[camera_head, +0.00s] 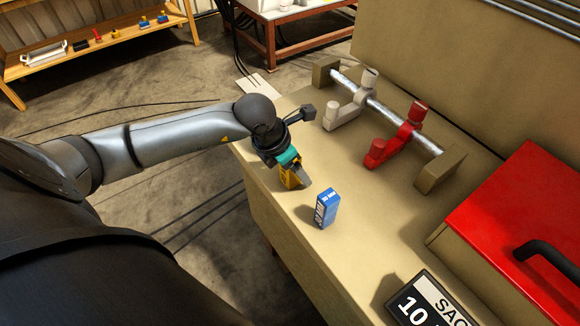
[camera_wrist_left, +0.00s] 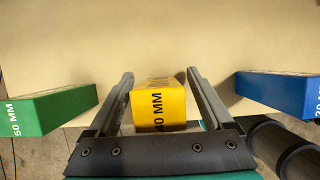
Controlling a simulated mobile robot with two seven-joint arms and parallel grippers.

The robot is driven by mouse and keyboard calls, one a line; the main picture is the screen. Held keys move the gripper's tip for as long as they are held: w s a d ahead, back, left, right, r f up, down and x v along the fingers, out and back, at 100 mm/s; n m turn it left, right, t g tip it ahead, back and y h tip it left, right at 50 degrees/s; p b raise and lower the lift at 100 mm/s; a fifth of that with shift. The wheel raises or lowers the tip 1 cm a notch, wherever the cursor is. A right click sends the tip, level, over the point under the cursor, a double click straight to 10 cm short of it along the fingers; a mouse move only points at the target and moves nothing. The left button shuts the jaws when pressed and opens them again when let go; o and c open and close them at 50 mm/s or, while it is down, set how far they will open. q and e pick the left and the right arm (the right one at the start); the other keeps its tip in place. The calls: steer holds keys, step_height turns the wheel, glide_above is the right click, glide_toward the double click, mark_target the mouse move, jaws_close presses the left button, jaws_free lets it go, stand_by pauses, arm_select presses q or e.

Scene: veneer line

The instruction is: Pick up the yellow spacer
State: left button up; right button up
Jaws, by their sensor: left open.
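The yellow spacer (camera_wrist_left: 158,106), marked 40 MM, stands on the tan bench between the two fingers of my left gripper (camera_wrist_left: 160,78) in the left wrist view. The fingers are open, one on each side of it, with small gaps showing. In the head view, the yellow spacer (camera_head: 289,179) is partly hidden by my left gripper (camera_head: 298,180), which reaches down over the bench's left edge. My right gripper is in neither view.
A blue spacer (camera_head: 327,208) stands right of the yellow one. A green spacer (camera_wrist_left: 50,110), marked 50 MM, is on the left in the wrist view. A rod with a white clamp (camera_head: 347,112) and a red clamp (camera_head: 398,139) lies behind. A red-lidded box (camera_head: 530,205) stands at right.

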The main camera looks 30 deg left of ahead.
arm_select(q)
jaws_close()
stand_by(0.5)
steer(key=shift+r, duration=0.1)
